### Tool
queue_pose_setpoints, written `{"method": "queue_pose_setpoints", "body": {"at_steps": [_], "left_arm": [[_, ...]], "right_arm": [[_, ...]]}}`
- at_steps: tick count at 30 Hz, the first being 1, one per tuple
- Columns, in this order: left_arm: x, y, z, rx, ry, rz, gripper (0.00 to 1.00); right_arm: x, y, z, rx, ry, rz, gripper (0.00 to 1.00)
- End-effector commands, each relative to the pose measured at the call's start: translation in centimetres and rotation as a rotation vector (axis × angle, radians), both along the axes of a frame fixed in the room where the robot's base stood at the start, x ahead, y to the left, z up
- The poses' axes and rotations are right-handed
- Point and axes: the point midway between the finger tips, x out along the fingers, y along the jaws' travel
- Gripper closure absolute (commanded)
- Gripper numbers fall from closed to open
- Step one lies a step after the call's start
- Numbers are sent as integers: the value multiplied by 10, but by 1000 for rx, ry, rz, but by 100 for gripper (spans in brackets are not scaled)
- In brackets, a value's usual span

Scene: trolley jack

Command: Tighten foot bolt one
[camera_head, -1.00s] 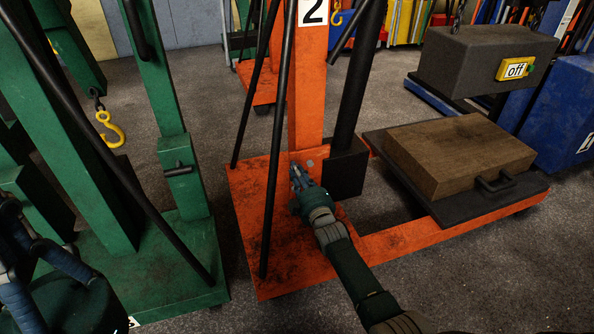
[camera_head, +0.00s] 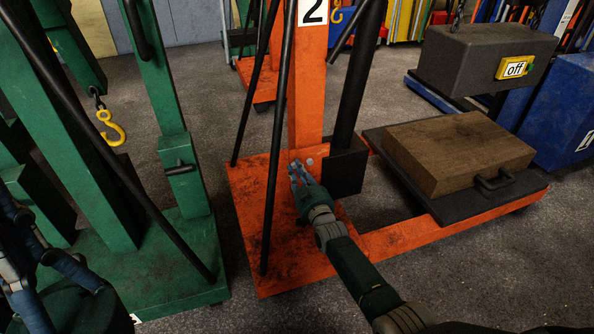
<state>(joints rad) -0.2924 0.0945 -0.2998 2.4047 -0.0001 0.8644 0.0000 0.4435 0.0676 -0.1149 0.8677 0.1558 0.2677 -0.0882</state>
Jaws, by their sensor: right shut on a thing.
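The orange jack marked 2 has a post rising from its orange base plate (camera_head: 262,205). A small grey bolt head (camera_head: 310,161) shows on the plate at the foot of the post. My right gripper (camera_head: 296,170) is down at the post's foot, just left of that bolt. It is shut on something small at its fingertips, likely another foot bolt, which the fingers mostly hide. My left gripper (camera_head: 40,275) is partly in view at the lower left edge, over the green jack's base. Whether its fingers are open cannot be made out.
Black bars (camera_head: 274,150) slant down to the orange plate left of the post. A black cylinder (camera_head: 356,90) stands to its right. A brown block (camera_head: 458,152) lies on the platform, under a hanging grey box (camera_head: 485,60) labelled "off". A green jack (camera_head: 170,260) stands left.

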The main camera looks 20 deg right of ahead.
Motion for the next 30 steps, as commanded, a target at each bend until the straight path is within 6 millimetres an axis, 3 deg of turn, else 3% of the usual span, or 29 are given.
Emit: {"method": "queue_pose_setpoints", "body": {"at_steps": [20,21,23,30], "left_arm": [[-1,0,3,-3,-10,1,100],[-1,0,3,-3,-10,1,100],[-1,1,3,-2,-11,1,100],[-2,0,3,-3,-12,1,100]], "right_arm": [[-1,-2,-5,64,11,-2,100],[-1,-2,-5,64,11,-2,81],[-1,-2,-5,64,11,-2,69],[-1,0,-2,63,6,-1,66]]}}
